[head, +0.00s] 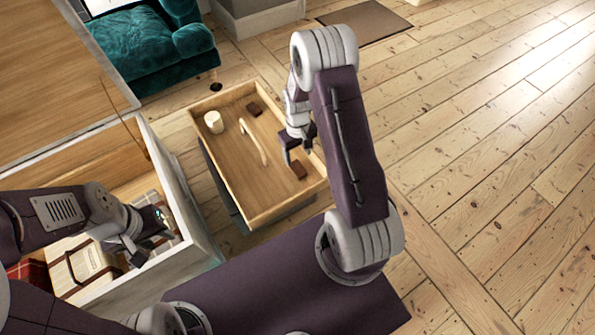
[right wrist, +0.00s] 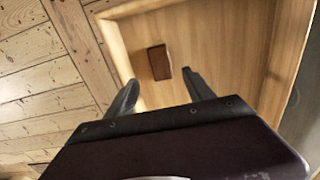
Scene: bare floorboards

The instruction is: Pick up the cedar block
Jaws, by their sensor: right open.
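Two small reddish-brown blocks lie in a shallow wooden tray (head: 225,180). The near block (head: 299,170) is by the tray's right wall. The far block (head: 254,109) is near the back. I cannot tell by name which is cedar. My right gripper (head: 297,154) is open and empty, beside and above the near block. In the right wrist view a brown block (right wrist: 159,62) shows just beyond and between the open fingertips (right wrist: 160,78), apart from them; it looks like the near one. My left gripper (head: 147,240) is over the white-sided drawer at left; its jaws are unclear.
The tray also holds a cream cup (head: 213,122) and a pale curved wooden handle-like piece (head: 254,141). The drawer (head: 178,200) at left holds a cream case (head: 85,262) and red plaid cloth (head: 28,272). A teal sofa (head: 150,45) stands behind. Floor at right is clear.

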